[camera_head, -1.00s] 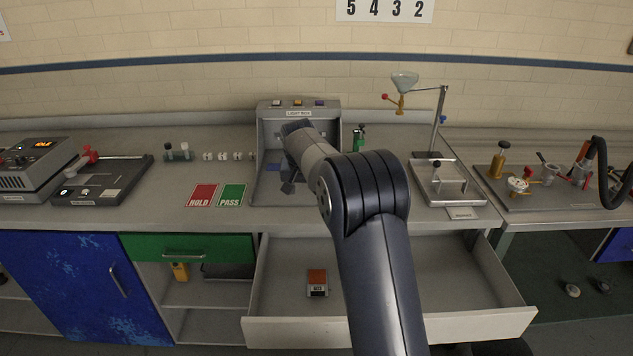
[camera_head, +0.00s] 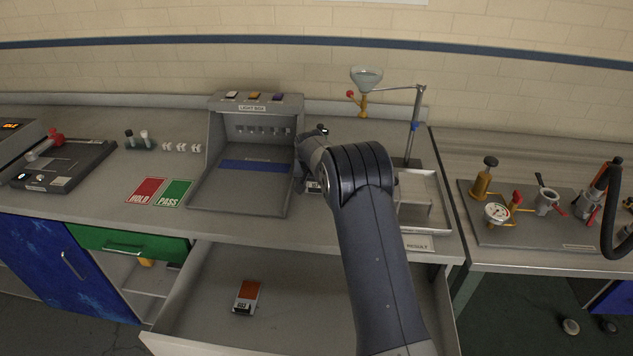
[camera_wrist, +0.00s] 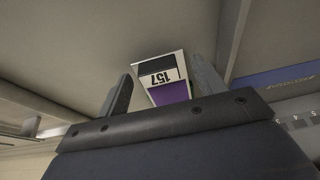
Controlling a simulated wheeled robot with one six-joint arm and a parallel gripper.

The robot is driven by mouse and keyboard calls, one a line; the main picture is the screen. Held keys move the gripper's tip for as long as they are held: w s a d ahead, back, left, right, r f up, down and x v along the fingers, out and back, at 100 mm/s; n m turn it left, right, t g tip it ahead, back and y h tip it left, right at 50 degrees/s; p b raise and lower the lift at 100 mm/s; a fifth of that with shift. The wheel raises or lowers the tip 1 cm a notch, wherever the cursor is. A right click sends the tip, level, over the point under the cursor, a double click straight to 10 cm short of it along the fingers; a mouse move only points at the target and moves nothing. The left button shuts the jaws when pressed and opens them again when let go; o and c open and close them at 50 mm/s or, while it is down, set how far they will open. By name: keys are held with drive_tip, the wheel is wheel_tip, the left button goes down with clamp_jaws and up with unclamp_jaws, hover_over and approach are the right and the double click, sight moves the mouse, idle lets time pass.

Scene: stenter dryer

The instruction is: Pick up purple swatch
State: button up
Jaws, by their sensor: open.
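The purple swatch (camera_wrist: 170,93) lies on the bench in the wrist view, with a white label reading 157 and a dark patch. My gripper (camera_wrist: 160,68) is open, with one finger on either side of the swatch in the picture. I cannot tell how high the fingers are above it. In the head view my gripper is mostly hidden behind my wrist, just right of the light box. A small part of a pale labelled item (camera_head: 313,186) shows beside it there, probably the same swatch.
The light box (camera_head: 228,193) stands just left of my gripper. A funnel stand (camera_head: 413,125) and a result tray (camera_head: 440,200) are to the right. HOLD (camera_head: 146,190) and PASS (camera_head: 174,193) cards lie left.

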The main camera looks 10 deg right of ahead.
drive_tip(key=c, duration=1.2)
drive_tip(key=shift+o, duration=0.2)
drive_tip(key=shift+r, duration=0.1)
wheel_tip(320, 180, up, 17)
drive_tip(key=b, duration=0.1)
wheel_tip(320, 180, down, 9)
drive_tip(key=s+g+p, duration=0.2)
drive_tip(key=p, duration=0.5)
drive_tip(key=shift+a+y, duration=0.3)
drive_tip(key=shift+y, duration=0.1)
drive_tip(key=shift+r, duration=0.1)
